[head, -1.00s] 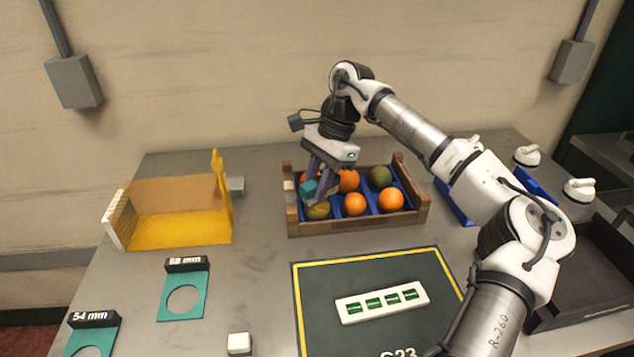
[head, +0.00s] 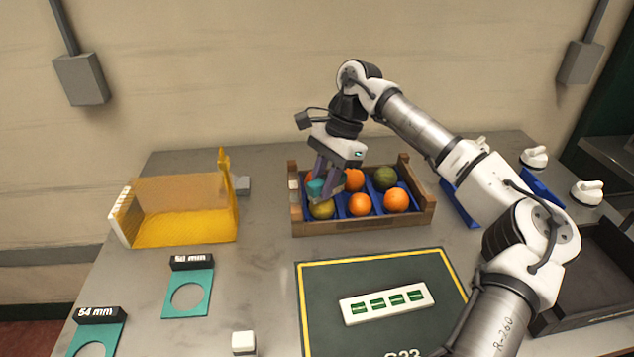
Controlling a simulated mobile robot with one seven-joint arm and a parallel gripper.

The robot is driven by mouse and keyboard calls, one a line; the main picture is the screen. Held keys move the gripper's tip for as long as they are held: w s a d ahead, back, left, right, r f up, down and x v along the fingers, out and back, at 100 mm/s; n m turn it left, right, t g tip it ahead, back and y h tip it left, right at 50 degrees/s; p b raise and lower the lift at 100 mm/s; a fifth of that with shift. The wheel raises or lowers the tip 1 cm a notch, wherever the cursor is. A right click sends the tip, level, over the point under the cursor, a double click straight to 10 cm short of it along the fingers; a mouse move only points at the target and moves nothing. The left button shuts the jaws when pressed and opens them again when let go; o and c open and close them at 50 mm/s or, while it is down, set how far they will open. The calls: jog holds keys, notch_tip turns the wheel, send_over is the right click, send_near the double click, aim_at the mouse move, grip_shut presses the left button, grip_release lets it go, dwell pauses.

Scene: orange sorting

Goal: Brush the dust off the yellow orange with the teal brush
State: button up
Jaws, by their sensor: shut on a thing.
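My gripper (head: 325,184) is above the left part of the wooden crate, shut on the teal brush (head: 316,189). The brush's teal block shows between the fingers; its bristles cannot be made out. A yellowish-green fruit (head: 322,211), the yellowest one in view, sits in the crate's front-left compartment. The brush is just above and behind it, overlapping its top in this view; I cannot tell whether they touch. Dust on it is too small to see. The crate (head: 362,228) has blue dividers. An orange at the back left is mostly hidden by my gripper.
The crate also holds orange fruits (head: 396,200) and a dark green one (head: 384,178). A yellow open-sided bin (head: 185,232) stands left. Teal ring gauges (head: 187,293), a white block (head: 243,342) and a dark mat (head: 340,335) with a white strip (head: 386,302) lie in front.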

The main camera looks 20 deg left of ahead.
jog(key=shift+s+a+b, duration=0.4)
jog(key=shift+s+a, duration=0.35)
jog(key=shift+s, duration=0.3)
jog(key=shift+w+d+f, duration=0.15)
jog(key=shift+w+d, duration=0.6)
jog(key=shift+w, duration=0.3)
jog(key=shift+s+a, duration=0.75)
jog(key=shift+s, duration=0.3)
jog(key=shift+w+d, duration=0.8)
jog(key=shift+w, duration=0.3)
jog(key=shift+s, duration=0.1)
jog(key=shift+s+a, duration=0.8)
jog(key=shift+s, duration=0.2)
jog(key=shift+w+d, duration=0.2)
jog(key=shift+w, duration=0.15)
jog(key=shift+w+d, duration=0.6)
jog(key=shift+w, duration=0.1)
